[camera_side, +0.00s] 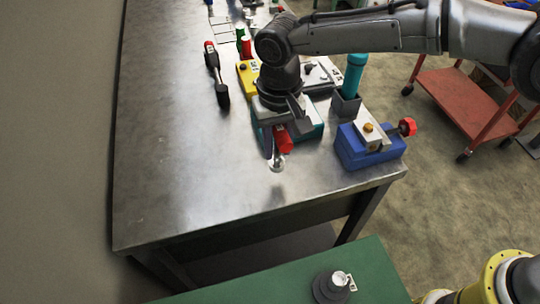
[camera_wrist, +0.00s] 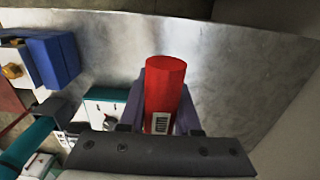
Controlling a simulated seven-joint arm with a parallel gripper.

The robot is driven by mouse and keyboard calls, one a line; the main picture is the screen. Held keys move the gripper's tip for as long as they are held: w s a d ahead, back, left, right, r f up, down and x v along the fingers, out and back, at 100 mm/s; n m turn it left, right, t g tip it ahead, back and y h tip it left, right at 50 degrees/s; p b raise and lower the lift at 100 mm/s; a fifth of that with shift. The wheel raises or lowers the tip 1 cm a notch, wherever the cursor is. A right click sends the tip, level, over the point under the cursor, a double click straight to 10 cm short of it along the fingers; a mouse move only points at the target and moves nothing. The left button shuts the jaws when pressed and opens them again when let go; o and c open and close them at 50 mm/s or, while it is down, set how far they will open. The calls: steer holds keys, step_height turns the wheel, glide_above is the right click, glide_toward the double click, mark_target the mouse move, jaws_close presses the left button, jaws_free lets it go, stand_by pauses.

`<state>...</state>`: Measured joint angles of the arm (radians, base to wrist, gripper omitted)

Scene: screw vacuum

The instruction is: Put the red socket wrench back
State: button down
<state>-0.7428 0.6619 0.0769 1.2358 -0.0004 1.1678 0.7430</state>
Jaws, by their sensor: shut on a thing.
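The red socket wrench (camera_side: 283,141) is in my gripper (camera_side: 281,126) near the front of the metal table in the side view. Its silver round end (camera_side: 277,164) points down beside a teal-and-white fixture (camera_side: 312,130). I cannot tell whether that end touches the table. In the wrist view the red handle (camera_wrist: 165,90) stands between the two dark fingers of my gripper (camera_wrist: 160,115), which are shut on it. The teal-and-white fixture (camera_wrist: 106,102) is just left of the handle there. My wrist hides part of the fixture in the side view.
A blue block with a red knob (camera_side: 370,150) stands to the right. A teal-handled tool (camera_side: 354,70) stands in a dark holder behind it. A yellow box (camera_side: 246,75) and a black-and-red tool (camera_side: 216,72) lie further back. The table's left and front areas (camera_side: 180,170) are clear.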

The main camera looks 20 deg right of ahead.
steer(key=shift+w+a+f, duration=0.35)
steer(key=shift+f, duration=0.25)
steer(key=shift+w+a+f, duration=0.3)
steer(key=shift+f, duration=1.55)
steer(key=shift+f, duration=0.15)
steer(key=c, duration=0.6)
jaws_free()
step_height(320, 180, up, 12)
steer(key=shift+f, duration=0.25)
steer(key=shift+r, duration=0.4)
